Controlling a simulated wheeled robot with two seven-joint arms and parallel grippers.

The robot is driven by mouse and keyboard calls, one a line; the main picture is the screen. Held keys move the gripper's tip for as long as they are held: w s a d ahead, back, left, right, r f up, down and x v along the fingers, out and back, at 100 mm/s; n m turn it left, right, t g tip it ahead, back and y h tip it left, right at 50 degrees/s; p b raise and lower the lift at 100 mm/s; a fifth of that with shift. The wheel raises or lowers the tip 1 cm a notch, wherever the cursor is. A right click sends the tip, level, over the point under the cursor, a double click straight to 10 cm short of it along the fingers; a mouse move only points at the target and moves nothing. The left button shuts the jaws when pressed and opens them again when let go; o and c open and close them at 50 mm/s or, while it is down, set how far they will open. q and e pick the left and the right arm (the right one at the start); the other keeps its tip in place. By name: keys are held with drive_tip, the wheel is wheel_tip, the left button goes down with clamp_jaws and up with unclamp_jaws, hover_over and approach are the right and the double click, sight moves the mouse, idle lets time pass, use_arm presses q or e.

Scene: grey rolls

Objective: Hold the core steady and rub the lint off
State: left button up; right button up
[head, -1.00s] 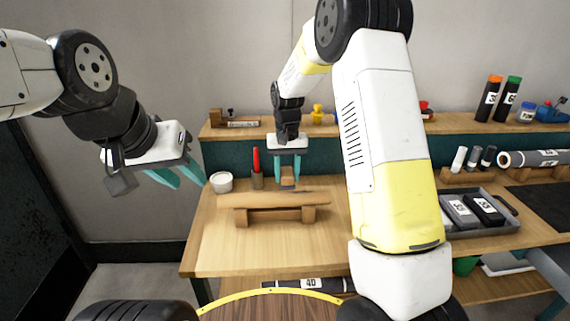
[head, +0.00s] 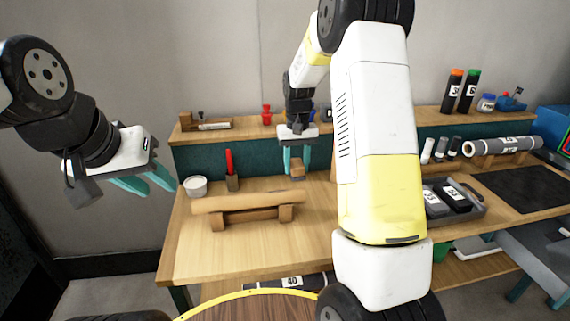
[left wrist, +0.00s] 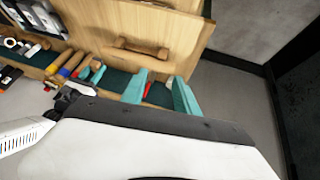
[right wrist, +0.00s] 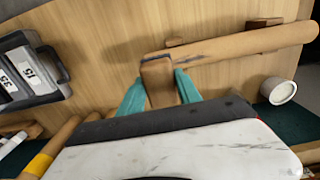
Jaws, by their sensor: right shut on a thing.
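The core, a brown cardboard tube (head: 240,203), lies across a wooden cradle (head: 219,222) on the bench. In the right wrist view the core (right wrist: 265,41) has dark streaks near its end by my gripper. My right gripper (head: 297,168) points down, shut on a small brown block (right wrist: 158,84). My left gripper (head: 148,184) is open and empty, left of the bench and away from the core. The core (left wrist: 143,48) also shows beyond its fingers in the left wrist view.
A white cup (head: 195,187) and a holder with a red-handled tool (head: 230,168) stand behind the core. A grey tray (head: 470,208) with dark packs and a dark mat (head: 520,188) lie to the right. The bench front is clear.

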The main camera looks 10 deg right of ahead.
use_arm(q)
drive_tip(key=shift+o, duration=0.2)
drive_tip(key=o, duration=0.7)
drive_tip(key=shift+w, duration=0.25)
drive_tip(key=w+n, duration=0.1)
drive_tip(key=w, duration=0.1)
drive_tip(key=w+n+g, duration=0.1)
drive_tip(key=w+n, duration=0.2)
drive_tip(key=w, duration=0.2)
drive_tip(key=shift+a+f+n+g+h, duration=0.25)
drive_tip(key=shift+f+n+g+h, duration=0.05)
drive_tip(key=shift+n, duration=0.1)
drive_tip(key=n+g+h, duration=0.2)
drive_tip(key=n+g, duration=0.1)
drive_tip(key=n, duration=1.1)
hover_over(193, 202)
drive_tip(key=a, duration=0.4)
wheel_tip(193, 202, down, 17)
drive_tip(key=x, duration=0.7)
drive_tip(key=s+x, duration=0.1)
drive_tip(key=x, duration=0.3)
drive_tip(key=shift+a+f, duration=0.15)
drive_tip(key=shift+a, duration=0.1)
